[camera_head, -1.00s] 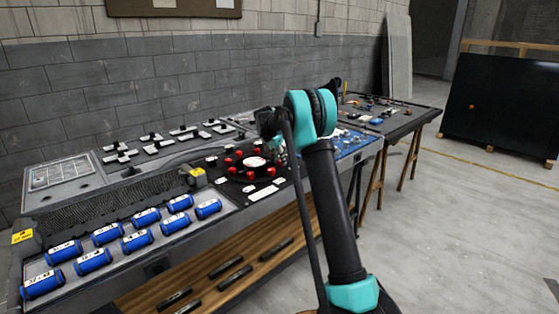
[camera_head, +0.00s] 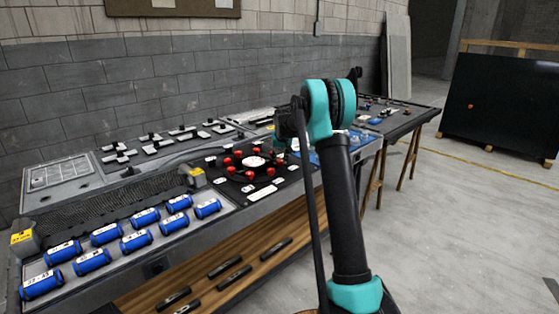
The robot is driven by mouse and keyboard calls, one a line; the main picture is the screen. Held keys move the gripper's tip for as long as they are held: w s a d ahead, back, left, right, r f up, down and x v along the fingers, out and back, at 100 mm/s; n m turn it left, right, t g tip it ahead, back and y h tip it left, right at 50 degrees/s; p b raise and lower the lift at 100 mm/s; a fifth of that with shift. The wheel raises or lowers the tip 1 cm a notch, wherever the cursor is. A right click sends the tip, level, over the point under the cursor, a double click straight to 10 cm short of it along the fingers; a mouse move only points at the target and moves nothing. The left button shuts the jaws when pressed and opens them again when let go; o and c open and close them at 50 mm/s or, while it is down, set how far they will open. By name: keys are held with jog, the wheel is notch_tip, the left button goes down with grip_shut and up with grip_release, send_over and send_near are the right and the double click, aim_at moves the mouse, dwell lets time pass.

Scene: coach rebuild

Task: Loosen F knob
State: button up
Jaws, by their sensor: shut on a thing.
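My gripper (camera_head: 279,145) is small and partly hidden by my arm, at the far right edge of the ring. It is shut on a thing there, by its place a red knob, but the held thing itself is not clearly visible.
Several blue labelled cylinders (camera_head: 144,216) lie in rows at the left front. A blue board (camera_head: 336,150) is right of the ring, partly behind my arm. A black panel (camera_head: 503,105) stands far right; floor between is clear.

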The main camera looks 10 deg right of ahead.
jog(key=n+y, duration=0.1)
jog(key=n, duration=0.2)
jog(key=n+y, duration=0.1)
jog(key=n, duration=0.2)
jog(key=shift+w+d+g, duration=0.1)
jog(key=shift+d+g, duration=0.05)
jog(key=shift+g, duration=0.25)
jog(key=shift+n, duration=0.3)
jog(key=o, duration=1.1)
jog(key=v, duration=1.2)
jog(key=shift+w+d, duration=0.1)
jog(key=shift+d, duration=0.1)
